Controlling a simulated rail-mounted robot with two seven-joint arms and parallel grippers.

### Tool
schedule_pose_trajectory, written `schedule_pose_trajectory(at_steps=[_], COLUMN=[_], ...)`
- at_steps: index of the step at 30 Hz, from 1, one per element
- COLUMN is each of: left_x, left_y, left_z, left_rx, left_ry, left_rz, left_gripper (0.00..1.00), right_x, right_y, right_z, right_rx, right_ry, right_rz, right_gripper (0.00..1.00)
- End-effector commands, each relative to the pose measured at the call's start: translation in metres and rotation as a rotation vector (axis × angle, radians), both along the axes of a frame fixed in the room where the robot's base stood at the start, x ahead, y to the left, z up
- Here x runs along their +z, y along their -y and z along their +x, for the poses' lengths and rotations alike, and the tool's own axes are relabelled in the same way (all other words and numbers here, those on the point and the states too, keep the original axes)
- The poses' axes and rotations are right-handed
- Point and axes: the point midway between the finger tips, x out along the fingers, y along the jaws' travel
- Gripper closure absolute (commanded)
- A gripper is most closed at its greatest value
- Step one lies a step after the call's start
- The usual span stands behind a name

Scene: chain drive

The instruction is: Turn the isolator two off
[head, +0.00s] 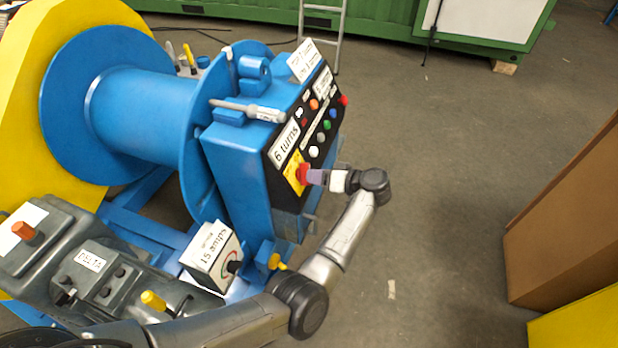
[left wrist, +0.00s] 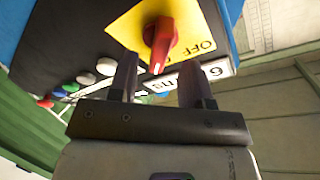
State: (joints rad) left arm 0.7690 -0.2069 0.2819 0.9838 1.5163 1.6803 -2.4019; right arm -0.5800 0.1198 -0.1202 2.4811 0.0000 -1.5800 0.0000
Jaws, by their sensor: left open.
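A red rotary knob (head: 302,174) sits on a yellow plate (head: 292,163) low on the black panel of the blue box. In the left wrist view the red knob (left wrist: 160,40) shows large, its pointer towards my gripper. "OFF" is printed upside down on the yellow plate (left wrist: 195,28), right of the knob. No label saying which isolator this is can be read. My left gripper (head: 312,177) is at the knob, open. In the left wrist view its fingertips (left wrist: 158,60) lie on either side of the knob's pointer end; contact cannot be told. My right gripper is not seen.
Several coloured buttons (head: 326,126) and a "6 turns" label (head: 286,142) are above the knob. A grey-handled tool (head: 250,110) lies on the box. A "15 amps" dial box (head: 212,255) and blue drum (head: 140,115) are left.

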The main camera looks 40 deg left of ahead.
Motion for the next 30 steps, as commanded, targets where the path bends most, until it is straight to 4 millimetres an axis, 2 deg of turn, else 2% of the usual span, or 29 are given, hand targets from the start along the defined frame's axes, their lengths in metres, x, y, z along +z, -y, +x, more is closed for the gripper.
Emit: schedule_pose_trajectory(at_steps=[3, 9, 21, 30], left_x=[-0.006, -0.010, -0.010, -0.010], left_y=[-0.015, -0.028, -0.032, -0.032], left_z=[-0.003, -0.005, -0.006, -0.006], left_rx=[0.001, -0.001, -0.001, -0.001], left_ry=[0.002, 0.002, 0.001, 0.001], left_rz=[0.002, 0.001, 0.000, 0.000], left_gripper=[0.55, 0.55, 0.55, 0.83], right_x=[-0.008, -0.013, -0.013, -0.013], right_y=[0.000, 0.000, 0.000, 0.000], right_z=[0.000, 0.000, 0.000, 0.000], right_rx=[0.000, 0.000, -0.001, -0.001], right_ry=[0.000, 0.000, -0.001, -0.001], right_rz=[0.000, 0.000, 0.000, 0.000], right_gripper=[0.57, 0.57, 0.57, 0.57])
